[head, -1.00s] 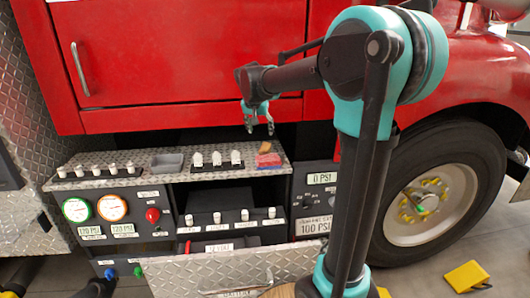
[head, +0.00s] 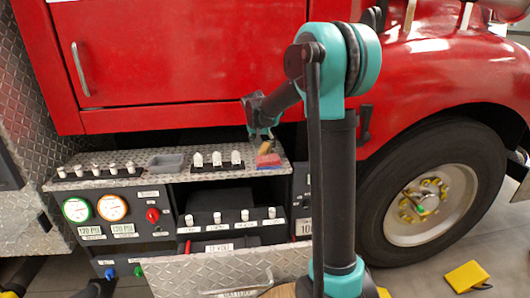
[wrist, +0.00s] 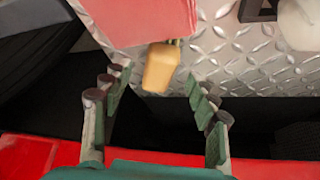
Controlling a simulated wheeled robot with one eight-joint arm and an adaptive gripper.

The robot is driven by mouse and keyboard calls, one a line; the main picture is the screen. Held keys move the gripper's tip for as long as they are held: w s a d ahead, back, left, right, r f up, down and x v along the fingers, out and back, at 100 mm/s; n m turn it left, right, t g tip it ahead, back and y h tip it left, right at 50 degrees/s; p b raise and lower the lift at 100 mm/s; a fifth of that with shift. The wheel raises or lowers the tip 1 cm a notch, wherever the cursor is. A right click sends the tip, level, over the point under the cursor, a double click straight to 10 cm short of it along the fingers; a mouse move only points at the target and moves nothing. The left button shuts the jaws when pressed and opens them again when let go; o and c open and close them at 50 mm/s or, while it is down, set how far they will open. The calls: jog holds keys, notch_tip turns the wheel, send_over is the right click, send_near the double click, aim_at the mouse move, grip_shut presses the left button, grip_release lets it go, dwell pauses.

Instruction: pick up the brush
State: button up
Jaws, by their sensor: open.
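The brush (head: 265,149) shows as a small tan wooden piece on the diamond-plate shelf, beside a red and blue block (head: 268,161). In the wrist view the tan end of the brush (wrist: 161,67) points toward my gripper, and its far end is hidden at the red block (wrist: 135,18). My gripper (head: 261,136) is over the rear edge of the shelf, just behind the brush. In the wrist view my gripper (wrist: 160,97) is open and empty, its fingers spread wide with the tan end ahead of the gap. No contact shows.
White-knobbed levers (head: 217,159) and a grey tray (head: 167,162) stand left of the brush on the shelf (head: 130,171). The red truck body (head: 190,60) rises behind. A dark gap lies between shelf and body. An open diamond-plate drawer front (head: 185,273) is below.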

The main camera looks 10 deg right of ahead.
aim_at(265, 146)
jog(key=x, duration=0.3)
jog(key=shift+w+d, duration=0.25)
jog(key=shift+w, duration=0.2)
jog(key=shift+w+d+f, duration=0.1)
jog(key=shift+w+f, duration=0.15)
jog(key=shift+f, duration=0.35)
jog(key=shift+c, duration=0.3)
grip_shut()
jog(key=shift+r, duration=0.15)
